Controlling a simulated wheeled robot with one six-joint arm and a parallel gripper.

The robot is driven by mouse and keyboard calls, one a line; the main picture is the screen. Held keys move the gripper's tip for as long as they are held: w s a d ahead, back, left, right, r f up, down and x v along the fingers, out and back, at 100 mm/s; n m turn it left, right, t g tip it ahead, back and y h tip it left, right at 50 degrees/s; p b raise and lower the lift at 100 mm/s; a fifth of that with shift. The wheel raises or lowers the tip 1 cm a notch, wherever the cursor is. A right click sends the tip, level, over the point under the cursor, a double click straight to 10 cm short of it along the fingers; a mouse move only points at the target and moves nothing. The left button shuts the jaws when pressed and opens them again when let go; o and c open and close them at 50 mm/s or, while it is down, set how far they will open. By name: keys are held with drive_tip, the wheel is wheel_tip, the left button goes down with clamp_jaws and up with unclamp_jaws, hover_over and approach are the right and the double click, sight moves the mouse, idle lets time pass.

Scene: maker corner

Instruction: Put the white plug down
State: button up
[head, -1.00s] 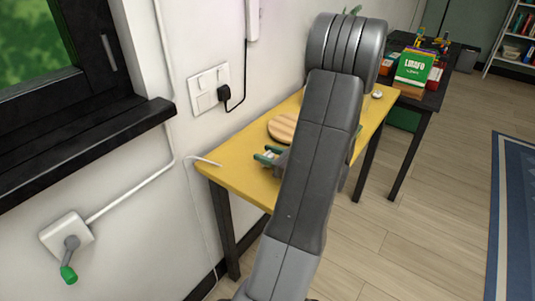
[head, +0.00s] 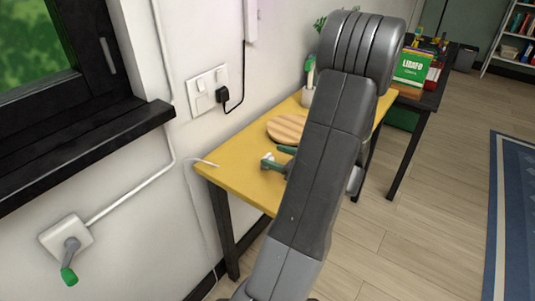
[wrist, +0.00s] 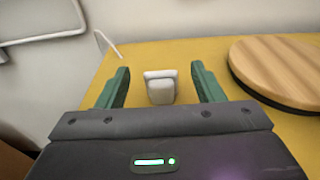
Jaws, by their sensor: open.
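The white plug (wrist: 160,88) is a small pale block on the yellow table (wrist: 95,90), seen in the wrist view between the two green fingers of my gripper (wrist: 160,70). A gap shows on each side of it, so neither finger touches it. My gripper (head: 278,157) also shows in the head view, open and low over the yellow table (head: 232,167), partly hidden behind my arm. I cannot clearly make out the plug in the head view.
A round wooden board (wrist: 280,68) lies right of my gripper. A white cable end (wrist: 107,42) lies at the table's wall edge. A wall socket (head: 208,90) holds a black plug (head: 223,94). A potted plant (head: 309,80) stands farther back.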

sight(266, 156)
drive_tip(key=v, duration=0.8)
drive_tip(key=shift+a, duration=0.1)
drive_tip(key=x, duration=1.1)
drive_tip(key=shift+a, duration=0.1)
drive_tip(key=shift+w+a+f+b, duration=0.3)
drive_tip(key=shift+a+f+b, duration=0.15)
drive_tip(key=shift+f, duration=0.25)
drive_tip(key=shift+d+r, duration=0.1)
drive_tip(key=shift+r, duration=0.3)
drive_tip(key=shift+f, duration=0.1)
